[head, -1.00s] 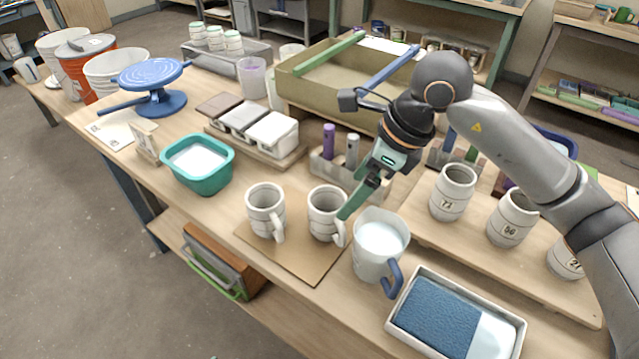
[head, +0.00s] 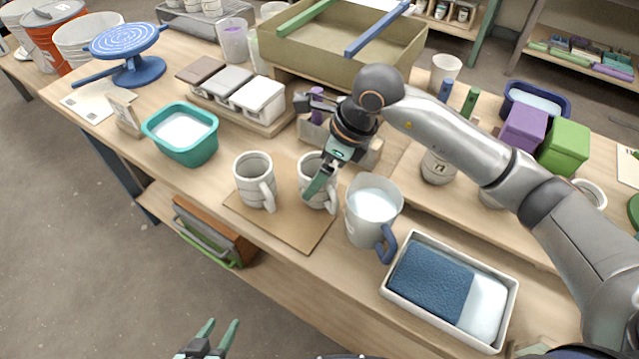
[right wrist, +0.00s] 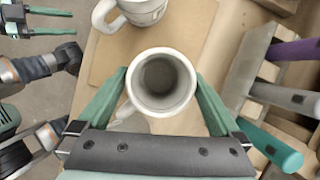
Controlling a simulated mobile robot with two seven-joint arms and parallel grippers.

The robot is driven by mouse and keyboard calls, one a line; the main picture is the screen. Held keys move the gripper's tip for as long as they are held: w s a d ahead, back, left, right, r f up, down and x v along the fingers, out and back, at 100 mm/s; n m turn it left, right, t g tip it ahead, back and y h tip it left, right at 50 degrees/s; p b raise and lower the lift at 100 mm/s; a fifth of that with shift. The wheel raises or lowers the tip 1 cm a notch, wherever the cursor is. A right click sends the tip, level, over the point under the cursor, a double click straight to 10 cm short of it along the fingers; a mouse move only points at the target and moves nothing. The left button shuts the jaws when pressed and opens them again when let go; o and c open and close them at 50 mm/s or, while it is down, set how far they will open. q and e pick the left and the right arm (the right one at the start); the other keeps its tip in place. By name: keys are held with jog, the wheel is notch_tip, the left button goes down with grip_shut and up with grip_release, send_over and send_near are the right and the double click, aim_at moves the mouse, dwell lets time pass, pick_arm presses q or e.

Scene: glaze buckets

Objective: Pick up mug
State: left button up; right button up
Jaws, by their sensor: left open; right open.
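Two pale grey ringed mugs stand upright on a brown board (head: 295,228): a left mug (head: 252,184) and a right mug (head: 306,172). My right gripper (head: 314,190) is at the right mug, pointing down. In the right wrist view its open green fingers (right wrist: 161,80) lie on both sides of this mug (right wrist: 160,104), seen from above and empty inside; firm contact cannot be told. Its handle is partly hidden by a finger. The left mug (right wrist: 143,12) shows at the top there. My left gripper (head: 220,324) is open and empty at the bottom of the head view.
A pitcher (head: 370,216) with a blue handle stands close right of the right mug. A tray (head: 390,289) with a blue sponge is nearer the front edge. A teal tub (head: 190,152) stands left. A tool holder (head: 367,157) is just behind.

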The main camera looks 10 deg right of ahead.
jog(key=shift+x, duration=1.2)
jog(key=shift+w, duration=0.1)
jog(key=c, duration=1.4)
